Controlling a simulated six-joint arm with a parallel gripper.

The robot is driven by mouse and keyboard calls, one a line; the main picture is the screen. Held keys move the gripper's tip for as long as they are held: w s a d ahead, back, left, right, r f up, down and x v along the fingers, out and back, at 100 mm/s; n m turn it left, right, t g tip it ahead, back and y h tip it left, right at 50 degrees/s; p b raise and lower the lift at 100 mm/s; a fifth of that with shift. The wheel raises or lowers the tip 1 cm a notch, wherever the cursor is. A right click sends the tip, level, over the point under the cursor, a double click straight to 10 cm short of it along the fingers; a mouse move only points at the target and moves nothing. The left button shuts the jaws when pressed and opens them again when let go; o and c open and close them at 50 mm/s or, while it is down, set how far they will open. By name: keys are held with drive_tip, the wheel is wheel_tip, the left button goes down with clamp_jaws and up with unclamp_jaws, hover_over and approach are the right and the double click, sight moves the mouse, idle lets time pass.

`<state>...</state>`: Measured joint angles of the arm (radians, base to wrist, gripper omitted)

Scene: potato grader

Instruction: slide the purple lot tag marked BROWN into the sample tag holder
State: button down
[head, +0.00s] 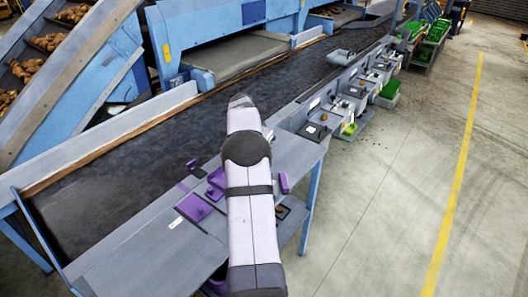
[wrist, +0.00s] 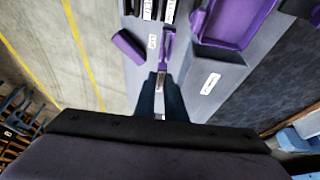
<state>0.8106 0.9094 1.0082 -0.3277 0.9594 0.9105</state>
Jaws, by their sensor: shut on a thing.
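My gripper (wrist: 161,92) is shut on a slim purple tag (wrist: 168,46), which reaches up from between the dark fingertips in the wrist view. Its marking cannot be read. Just beyond it are dark slots with white labels (wrist: 167,11) at the top edge; I cannot tell for sure which part is the sample tag holder. The tag's tip is close to them, and I cannot tell whether it touches. In the head view my arm hides the gripper and the held tag.
A purple block (wrist: 128,47) lies left of the tag, and also shows in the head view (head: 284,183). A purple tray (wrist: 203,24) stands to the right. The grey bench (head: 135,258) has bare room at front left. The dark conveyor belt (head: 95,185) runs alongside.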

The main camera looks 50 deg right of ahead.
drive_tip(key=shift+w+d+f+p, duration=0.3)
drive_tip(key=shift+w+d+f, duration=0.1)
drive_tip(key=shift+w+d, duration=0.1)
drive_tip(key=shift+f, duration=0.1)
drive_tip(key=shift+f+b, duration=1.7)
drive_tip(key=shift+f, duration=0.7)
drive_tip(key=shift+f+b, duration=1)
drive_tip(key=shift+f, duration=0.45)
drive_tip(key=c, duration=1.4)
unclamp_jaws()
drive_tip(key=shift+c, duration=0.2)
drive_tip(key=shift+r, duration=0.1)
